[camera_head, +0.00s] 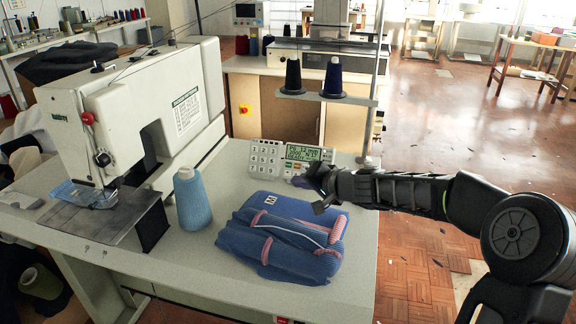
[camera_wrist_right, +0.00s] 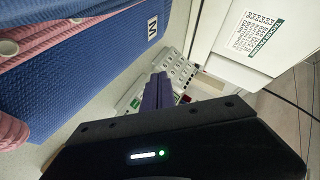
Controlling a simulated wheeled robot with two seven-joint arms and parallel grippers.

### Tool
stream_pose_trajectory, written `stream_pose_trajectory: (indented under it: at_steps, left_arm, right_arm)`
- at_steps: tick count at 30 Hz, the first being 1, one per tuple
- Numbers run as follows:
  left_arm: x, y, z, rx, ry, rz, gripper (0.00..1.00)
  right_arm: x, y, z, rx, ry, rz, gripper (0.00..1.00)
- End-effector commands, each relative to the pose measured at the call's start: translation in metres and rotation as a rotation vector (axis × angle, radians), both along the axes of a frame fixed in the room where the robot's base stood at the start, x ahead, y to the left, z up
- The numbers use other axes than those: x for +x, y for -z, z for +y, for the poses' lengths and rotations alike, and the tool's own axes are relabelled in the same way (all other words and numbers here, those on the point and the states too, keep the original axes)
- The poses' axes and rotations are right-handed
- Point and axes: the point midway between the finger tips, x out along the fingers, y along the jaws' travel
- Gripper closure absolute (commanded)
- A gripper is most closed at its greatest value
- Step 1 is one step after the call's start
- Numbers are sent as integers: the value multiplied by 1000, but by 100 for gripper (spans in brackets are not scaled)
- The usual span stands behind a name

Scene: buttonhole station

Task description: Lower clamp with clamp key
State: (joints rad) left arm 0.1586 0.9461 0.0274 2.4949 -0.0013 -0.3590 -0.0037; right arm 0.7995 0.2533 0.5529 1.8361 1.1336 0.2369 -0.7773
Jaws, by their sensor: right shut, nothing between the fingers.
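The white control panel (camera_head: 258,163) stands at the back of the table, with a block of number keys on its left and a lit green display (camera_head: 303,152) on its right. I cannot tell which key is the clamp key. My right gripper (camera_head: 298,181) is shut and empty, with its tips in front of the panel's lower right part. In the right wrist view the shut purple fingers (camera_wrist_right: 158,92) point at the panel (camera_wrist_right: 180,75) and hide part of it; contact cannot be told. The sewing machine's clamp area (camera_head: 85,193) holds blue fabric; the clamp's height is unclear. My left gripper is out of view.
A folded blue garment with pink trim (camera_head: 280,240) lies just below my right gripper; it fills the left of the right wrist view (camera_wrist_right: 90,75). A light blue thread cone (camera_head: 192,200) stands beside it. A thread stand (camera_head: 350,100) rises behind the panel.

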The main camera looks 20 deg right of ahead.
Motion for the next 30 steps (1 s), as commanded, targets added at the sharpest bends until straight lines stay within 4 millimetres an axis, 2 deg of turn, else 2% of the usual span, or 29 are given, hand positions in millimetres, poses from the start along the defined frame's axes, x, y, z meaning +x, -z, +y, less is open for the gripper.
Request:
stream_pose_trajectory:
  at_steps: [17,23,30]
  left_arm:
    - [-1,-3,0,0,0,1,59]
    - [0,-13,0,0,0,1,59]
    - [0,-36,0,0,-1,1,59]
  right_arm:
    - [3,1,-2,1,0,0,100]
    - [13,7,-10,3,1,1,100]
    - [36,18,-27,4,2,1,100]
